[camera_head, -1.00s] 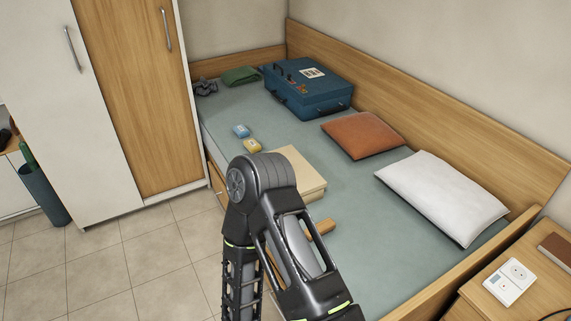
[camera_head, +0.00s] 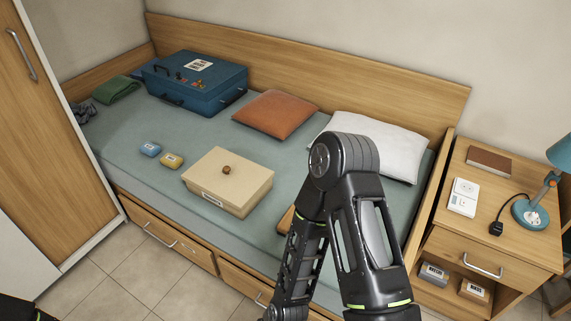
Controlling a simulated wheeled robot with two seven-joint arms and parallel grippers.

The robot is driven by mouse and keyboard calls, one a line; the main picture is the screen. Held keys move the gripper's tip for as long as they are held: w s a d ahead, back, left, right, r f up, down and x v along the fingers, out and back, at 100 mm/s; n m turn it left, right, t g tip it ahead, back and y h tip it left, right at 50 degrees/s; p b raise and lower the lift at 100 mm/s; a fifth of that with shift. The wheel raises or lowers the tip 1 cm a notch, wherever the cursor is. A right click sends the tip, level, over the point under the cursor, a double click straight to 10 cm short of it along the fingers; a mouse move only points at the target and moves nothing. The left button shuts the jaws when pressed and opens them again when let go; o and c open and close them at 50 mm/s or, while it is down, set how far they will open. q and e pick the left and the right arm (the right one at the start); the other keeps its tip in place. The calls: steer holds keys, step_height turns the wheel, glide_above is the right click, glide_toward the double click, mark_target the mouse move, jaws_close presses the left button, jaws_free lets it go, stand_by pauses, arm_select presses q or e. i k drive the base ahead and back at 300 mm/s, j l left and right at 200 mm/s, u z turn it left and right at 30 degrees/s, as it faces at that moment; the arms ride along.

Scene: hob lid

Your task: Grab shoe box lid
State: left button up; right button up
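The cream shoe box (camera_head: 236,202) sits on the bed with its lid (camera_head: 222,182) on top. The lid has a small brown knob (camera_head: 226,169) in its middle, and a label holder shows on the box's front side. My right arm is bent to the right of the box, its elbow high and its forearm running down to the bottom edge. The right gripper is out of frame. A dark piece at the bottom left corner looks like part of my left arm; the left gripper does not show. Nothing touches the lid.
A blue pack (camera_head: 150,149) and a yellow pack (camera_head: 172,160) lie left of the box. A blue suitcase (camera_head: 200,95), orange cushion (camera_head: 274,113) and white pillow (camera_head: 400,150) lie behind. A wooden object (camera_head: 285,219) is partly hidden by my arm. A nightstand (camera_head: 510,205) stands right.

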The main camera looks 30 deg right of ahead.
mark_target(234, 180)
steer(key=i+j+z, duration=0.2)
steer(key=z, duration=0.25)
steer(key=i+j+z, duration=0.15)
steer(key=j+z, duration=0.2)
steer(key=z, duration=0.15)
steer(key=i+j+z, duration=0.1)
steer(key=j+z, duration=0.65)
steer(key=z, duration=0.15)
steer(key=j+z, duration=0.5)
steer(key=l, duration=0.1)
